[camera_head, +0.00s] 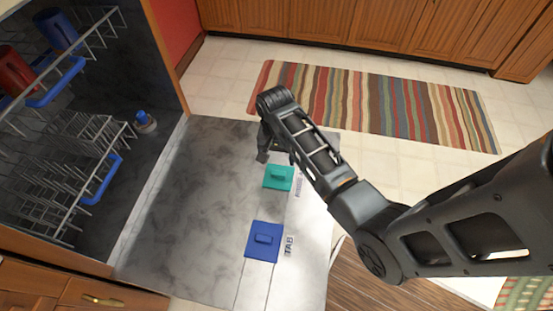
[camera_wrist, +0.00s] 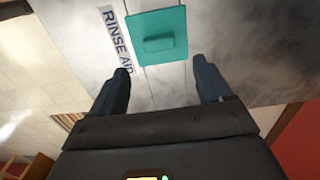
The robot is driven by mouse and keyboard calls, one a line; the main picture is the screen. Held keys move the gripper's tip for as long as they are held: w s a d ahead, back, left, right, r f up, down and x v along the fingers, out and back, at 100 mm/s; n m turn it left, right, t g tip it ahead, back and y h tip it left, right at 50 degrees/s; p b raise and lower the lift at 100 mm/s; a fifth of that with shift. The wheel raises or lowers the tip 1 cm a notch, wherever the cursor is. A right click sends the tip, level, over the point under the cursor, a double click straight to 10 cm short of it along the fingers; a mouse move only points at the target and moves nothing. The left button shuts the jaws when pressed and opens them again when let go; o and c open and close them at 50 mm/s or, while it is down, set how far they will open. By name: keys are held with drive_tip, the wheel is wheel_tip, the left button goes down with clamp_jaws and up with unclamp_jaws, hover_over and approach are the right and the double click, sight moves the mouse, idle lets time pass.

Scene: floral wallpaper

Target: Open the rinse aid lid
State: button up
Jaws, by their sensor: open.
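The rinse aid lid (camera_head: 278,177) is a teal square with a raised tab, flat and closed on the inside of the lowered dishwasher door (camera_head: 185,215). The lid also shows at the top of the wrist view (camera_wrist: 158,42), with the printed words RINSE AID beside it. My gripper (camera_head: 264,150) is above the door, just beyond the lid in the head view. In the wrist view its two fingers (camera_wrist: 163,78) are apart, one on each side below the lid, with nothing between them. I cannot tell the fingertips' exact height above the door.
A blue TAB lid (camera_head: 264,242) lies on the same door, nearer the front. The dishwasher racks (camera_head: 85,150) at the left hold red and blue cups. A striped rug (camera_head: 375,105) lies on the tiled floor before wooden cabinets. The door's left part is bare.

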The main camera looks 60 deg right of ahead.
sight(279, 171)
drive_tip(key=shift+s+d+f+b, duration=0.1)
drive_tip(key=shift+f+b, duration=0.45)
drive_tip(key=shift+f, duration=3.25)
